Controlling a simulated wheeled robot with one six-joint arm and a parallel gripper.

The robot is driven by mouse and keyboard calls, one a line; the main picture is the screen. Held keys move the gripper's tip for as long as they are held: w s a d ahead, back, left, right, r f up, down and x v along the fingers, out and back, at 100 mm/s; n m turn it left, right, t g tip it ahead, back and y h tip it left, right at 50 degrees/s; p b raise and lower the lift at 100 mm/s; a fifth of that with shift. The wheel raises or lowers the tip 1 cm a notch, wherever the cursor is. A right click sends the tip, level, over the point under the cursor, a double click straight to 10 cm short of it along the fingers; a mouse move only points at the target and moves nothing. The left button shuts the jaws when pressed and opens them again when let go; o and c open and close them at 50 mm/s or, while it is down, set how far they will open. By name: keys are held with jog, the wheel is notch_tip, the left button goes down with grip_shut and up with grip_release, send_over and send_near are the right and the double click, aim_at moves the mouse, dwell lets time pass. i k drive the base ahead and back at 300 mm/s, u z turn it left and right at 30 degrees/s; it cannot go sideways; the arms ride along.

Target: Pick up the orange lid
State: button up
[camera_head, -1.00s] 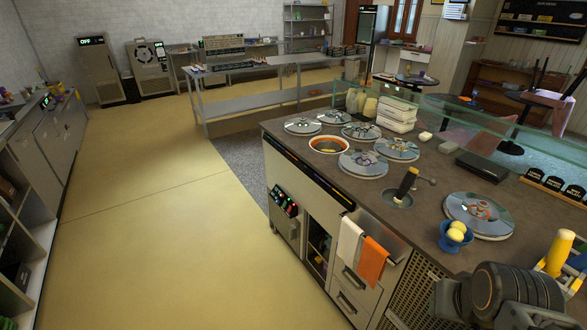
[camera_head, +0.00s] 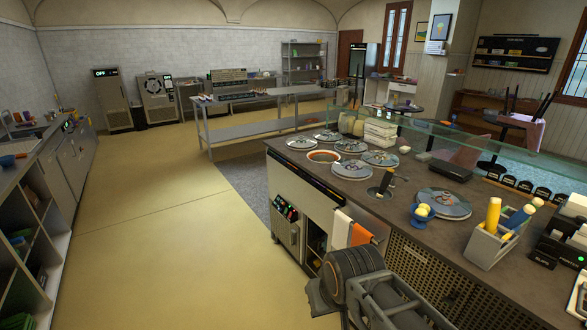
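Several round silvery lids cover wells in the brown counter top (camera_head: 345,193). A large lid (camera_head: 443,203) lies at the right, beside a blue cup of pale scoops; an orange lid cannot be told apart by colour at this size. Smaller lids (camera_head: 351,146) (camera_head: 380,158) (camera_head: 351,169) (camera_head: 301,143) lie farther back. One open well (camera_head: 324,156) shows an orange rim or filling, with lids around it. Parts of my arm show at the bottom, in front of the counter and low; my gripper's fingers are not in view.
A blue cup (camera_head: 421,214) and a scoop well with a dark handle (camera_head: 386,181) stand near the large lid. A grey holder (camera_head: 488,243) with yellow and blue bottles is to the right. Glass edges the counter's back. The yellow floor (camera_head: 160,220) at left is clear.

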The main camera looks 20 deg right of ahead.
aim_at(449, 204)
jog(key=u, duration=0.3)
jog(key=i, duration=0.85)
jog(key=z, duration=0.5)
jog(key=i, duration=0.8)
jog(key=z, duration=0.7)
jog(key=k, duration=0.5)
jog(key=z, duration=0.25)
jog(key=i, duration=0.4)
jog(key=z, duration=1.25)
jog(key=i, duration=0.55)
jog(key=u, duration=0.35)
